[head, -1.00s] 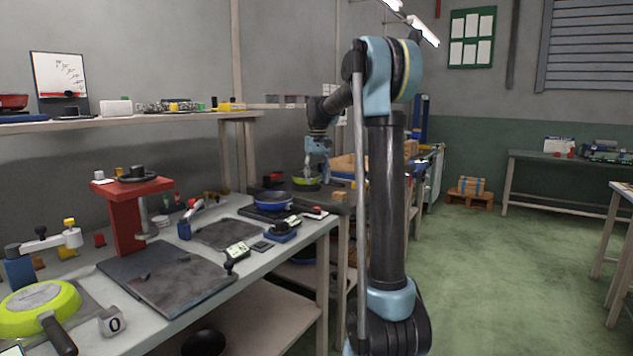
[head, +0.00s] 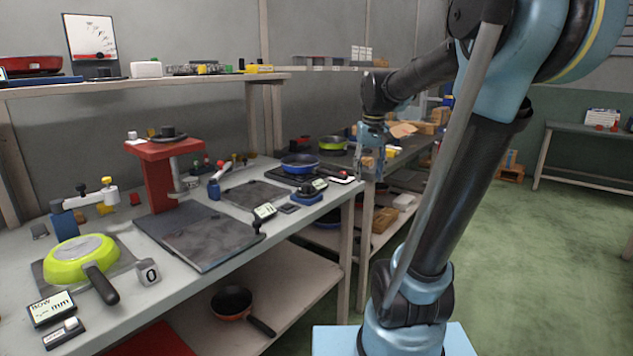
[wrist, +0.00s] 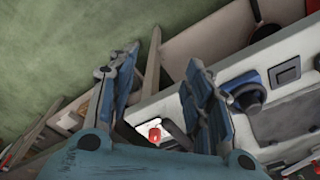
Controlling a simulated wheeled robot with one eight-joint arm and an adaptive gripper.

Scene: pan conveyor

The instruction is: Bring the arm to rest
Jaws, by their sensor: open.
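My gripper (head: 371,166) hangs from my bent arm, fingers down, just off the right end of the long workbench (head: 110,270). In the wrist view my gripper (wrist: 165,75) shows two blue fingers spread well apart, with nothing held between them. Beneath them are green floor (wrist: 60,45) and the edge of the bench. A green pan (head: 333,143) stands on the back surface to the left of my gripper in the head view. A blue pan (head: 300,160) sits on the bench, also left of my gripper, and apart from it.
A lime green pan (head: 80,258) lies upside down at the near left. A red stand (head: 160,185) rises from the bench. Dark plates (head: 200,235) lie in the middle. A dark pan (head: 232,300) is on the lower shelf. Open green floor (head: 540,280) spreads to the right.

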